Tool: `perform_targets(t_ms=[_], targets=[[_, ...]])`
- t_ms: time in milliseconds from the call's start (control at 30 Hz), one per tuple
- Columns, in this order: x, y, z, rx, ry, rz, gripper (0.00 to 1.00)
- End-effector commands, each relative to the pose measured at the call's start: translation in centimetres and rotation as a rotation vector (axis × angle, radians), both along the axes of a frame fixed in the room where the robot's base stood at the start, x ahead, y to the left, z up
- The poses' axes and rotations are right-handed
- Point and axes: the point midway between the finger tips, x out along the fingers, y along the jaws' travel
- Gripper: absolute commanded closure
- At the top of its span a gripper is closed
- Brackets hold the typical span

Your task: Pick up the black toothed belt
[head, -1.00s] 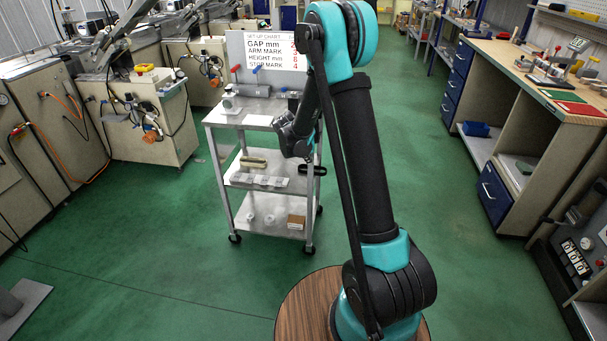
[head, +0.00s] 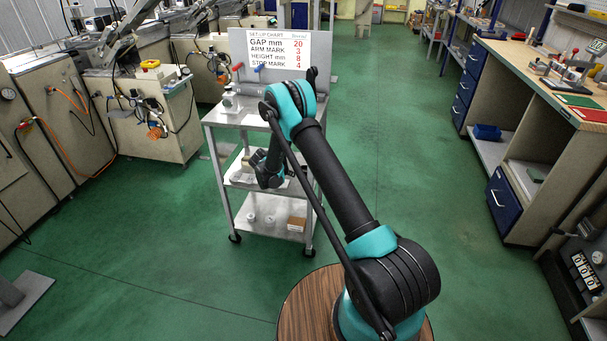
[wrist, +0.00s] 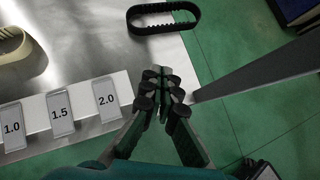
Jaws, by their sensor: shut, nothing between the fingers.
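The black toothed belt (wrist: 163,31) is a closed oval loop lying on the metal shelf (wrist: 100,62), near its right end at the top of the wrist view. Its teeth show on the inner side. My gripper (wrist: 161,76) is shut and empty. In the wrist view its fingertips are below the belt, apart from it, by the shelf's front edge. In the head view my gripper (head: 262,166) is at the middle shelf of the cart, partly hidden by its own wrist.
Blocks marked 1.0 (wrist: 11,125), 1.5 (wrist: 60,114) and 2.0 (wrist: 107,99) line the shelf's front edge. A beige loop (wrist: 18,48) lies left. A grey cart post (wrist: 250,82) stands close right of my fingers. The cart's top shelf (head: 238,114) is overhead.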

Motion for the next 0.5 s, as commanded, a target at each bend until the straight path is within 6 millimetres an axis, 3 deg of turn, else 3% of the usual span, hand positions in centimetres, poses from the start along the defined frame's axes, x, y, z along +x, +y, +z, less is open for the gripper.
perform_targets(t_ms=[500], targets=[[4.4, -4.6, -6.2, 0.002, -0.001, -0.004, 1.0]])
